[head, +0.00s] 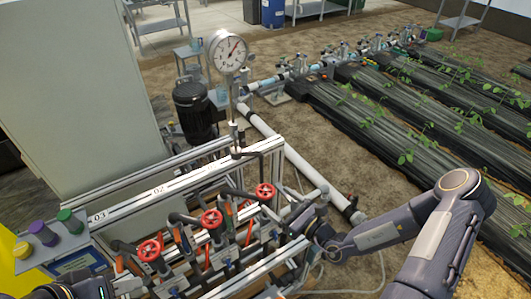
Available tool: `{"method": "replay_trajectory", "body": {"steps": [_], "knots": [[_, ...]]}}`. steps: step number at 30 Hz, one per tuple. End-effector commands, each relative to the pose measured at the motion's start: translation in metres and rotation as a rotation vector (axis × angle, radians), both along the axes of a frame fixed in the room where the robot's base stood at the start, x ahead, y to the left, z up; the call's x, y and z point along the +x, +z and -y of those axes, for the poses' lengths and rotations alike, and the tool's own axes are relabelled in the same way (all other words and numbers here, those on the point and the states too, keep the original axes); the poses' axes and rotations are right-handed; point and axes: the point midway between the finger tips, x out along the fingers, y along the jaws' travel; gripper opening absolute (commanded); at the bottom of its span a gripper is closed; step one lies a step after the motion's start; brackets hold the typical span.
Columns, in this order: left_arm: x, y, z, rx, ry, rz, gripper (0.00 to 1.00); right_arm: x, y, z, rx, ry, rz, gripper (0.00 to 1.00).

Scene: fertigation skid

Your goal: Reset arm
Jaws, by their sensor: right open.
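My right arm comes in from the right, and its gripper (293,216) is at the right end of the fertigation skid (180,185), beside the rightmost red handwheel (265,191). Its jaws are open; I cannot tell whether they touch anything. My left gripper (100,288) shows only in part at the bottom left corner, low in front of the skid. Its fingers are not clear. Two more red handwheels, one in the middle (212,218) and one at the left (150,250), sit on the valve row.
A grey cabinet (80,90) stands at the left. A control box with coloured knobs (70,255) is at lower left. Covered plant beds (400,110) lie at right.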

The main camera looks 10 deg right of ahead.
Motion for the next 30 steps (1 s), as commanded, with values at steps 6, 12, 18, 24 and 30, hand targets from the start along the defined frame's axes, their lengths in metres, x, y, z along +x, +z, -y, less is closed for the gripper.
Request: {"method": "replay_trajectory", "body": {"steps": [6,12,18,24,30], "knots": [[0.0,0.0,0.0,0.0,0.0,0.0,0.36,-0.002,0.01,-0.003,-0.026,0.034,0.031,0.77],[0.0,0.0,0.0,0.0,0.0,0.0,0.36,-0.029,0.071,-0.027,-0.223,0.288,0.245,0.77],[0.0,0.0,0.0,0.0,0.0,0.0,0.36,-0.089,0.124,-0.051,-0.53,0.632,0.484,0.77],[0.0,0.0,0.0,0.0,0.0,0.0,0.36,-0.152,0.148,-0.05,-0.886,0.918,0.663,0.77],[0.0,0.0,0.0,0.0,0.0,0.0,0.36,-0.202,0.159,-0.023,-1.287,1.111,0.785,0.77]]}}
